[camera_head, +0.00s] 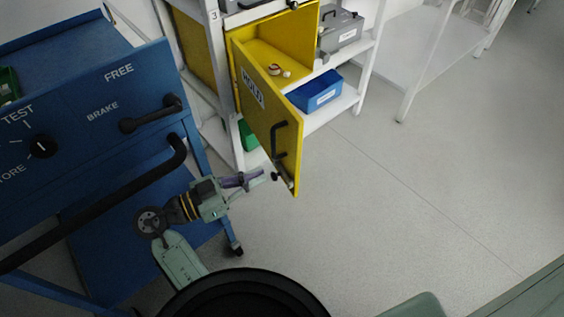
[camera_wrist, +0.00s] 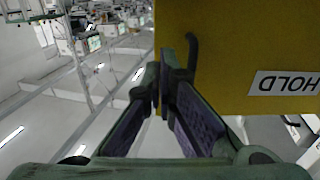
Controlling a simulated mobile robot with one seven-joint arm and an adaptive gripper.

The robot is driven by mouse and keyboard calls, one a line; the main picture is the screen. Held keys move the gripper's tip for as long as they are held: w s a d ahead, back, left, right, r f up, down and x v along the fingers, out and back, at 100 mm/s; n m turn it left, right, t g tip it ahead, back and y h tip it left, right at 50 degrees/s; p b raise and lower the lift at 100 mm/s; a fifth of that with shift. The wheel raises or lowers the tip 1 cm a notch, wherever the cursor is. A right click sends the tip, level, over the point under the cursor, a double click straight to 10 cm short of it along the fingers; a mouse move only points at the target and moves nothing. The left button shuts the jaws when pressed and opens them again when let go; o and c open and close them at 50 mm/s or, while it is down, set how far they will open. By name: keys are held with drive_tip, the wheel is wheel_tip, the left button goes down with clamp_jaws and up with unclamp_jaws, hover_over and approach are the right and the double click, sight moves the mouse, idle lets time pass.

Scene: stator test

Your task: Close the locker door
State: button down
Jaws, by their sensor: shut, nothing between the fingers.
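The yellow locker (camera_head: 272,48) stands open on the white rack. Its door (camera_head: 268,112), with a HOLD label and a black handle (camera_head: 279,140), swings out toward me. The door fills the upper right of the wrist view (camera_wrist: 235,50), with the handle (camera_wrist: 191,52) just right of the fingertips. My gripper (camera_head: 272,176) is shut and empty beside the lower part of the door, near its free edge. Its fingers also show in the wrist view (camera_wrist: 164,78), by the door edge. I cannot tell whether they touch the door.
Small round parts (camera_head: 274,70) lie on the locker floor. A blue bin (camera_head: 318,92) and a grey case (camera_head: 341,33) sit on the rack to the right. A blue cart (camera_head: 95,110) with black handles stands close on the left. The floor at right is clear.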

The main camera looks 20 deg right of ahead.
sight(294, 162)
drive_tip(key=d, duration=0.2)
drive_tip(key=d+p, duration=0.1)
drive_tip(key=d, duration=0.3)
drive_tip(key=shift+w+d+r+p, duration=0.1)
drive_tip(key=shift+w+d+p, duration=0.2)
drive_tip(key=shift+w+d, duration=0.1)
drive_tip(key=shift+d, duration=0.25)
